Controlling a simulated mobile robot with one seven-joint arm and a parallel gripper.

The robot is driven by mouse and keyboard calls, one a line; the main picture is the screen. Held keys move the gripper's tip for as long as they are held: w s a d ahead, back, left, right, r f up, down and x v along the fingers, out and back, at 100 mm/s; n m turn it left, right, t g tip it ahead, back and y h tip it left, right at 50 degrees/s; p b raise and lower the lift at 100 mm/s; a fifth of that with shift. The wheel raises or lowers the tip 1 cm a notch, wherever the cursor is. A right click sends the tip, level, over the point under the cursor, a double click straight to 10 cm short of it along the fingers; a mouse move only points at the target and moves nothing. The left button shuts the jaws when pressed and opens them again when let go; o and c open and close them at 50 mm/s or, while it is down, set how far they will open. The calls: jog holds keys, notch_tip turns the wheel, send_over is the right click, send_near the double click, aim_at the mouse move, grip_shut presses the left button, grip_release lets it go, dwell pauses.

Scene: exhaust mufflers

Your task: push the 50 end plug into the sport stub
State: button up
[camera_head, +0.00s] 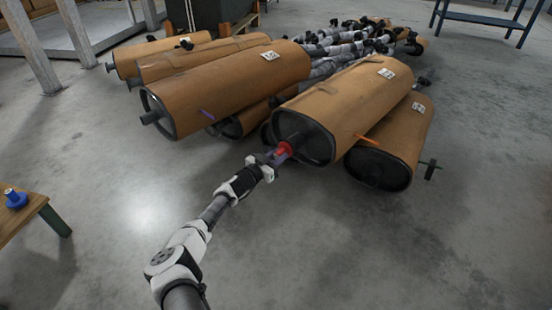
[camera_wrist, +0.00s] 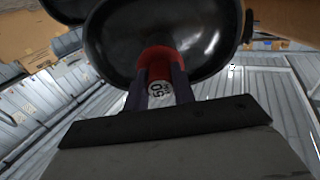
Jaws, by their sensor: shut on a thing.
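The 50 end plug (camera_head: 285,148) is red and sits at my gripper's tip; in the wrist view its pale end (camera_wrist: 158,90) reads "50". My gripper (camera_head: 273,158) is shut on it, with a dark finger on each side in the wrist view (camera_wrist: 160,78). The plug is lined up with the short dark stub (camera_head: 295,138) on the black end face of the upper right brown-wrapped muffler (camera_head: 345,92). The stub is largely hidden behind the plug in the wrist view. I cannot tell whether the plug touches it or sits inside it.
Other wrapped mufflers lie close by: a large one (camera_head: 225,88) to the left and one (camera_head: 395,145) lower right with a black end. Grey pipes (camera_head: 340,45) are heaped behind. A small table (camera_head: 25,212) bears a blue item (camera_head: 16,200). The front floor is clear.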

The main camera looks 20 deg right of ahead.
jog(key=shift+w+d+b, duration=0.3)
jog(key=shift+d+b, duration=0.15)
jog(key=shift+d, duration=0.1)
jog(key=o, duration=1.1)
jog(key=shift+c, duration=0.2)
jog(key=p+v, duration=0.6)
jog(key=v, duration=0.7)
jog(key=shift+s+a, duration=0.2)
jog(key=shift+a, duration=0.15)
jog(key=shift+r, duration=0.1)
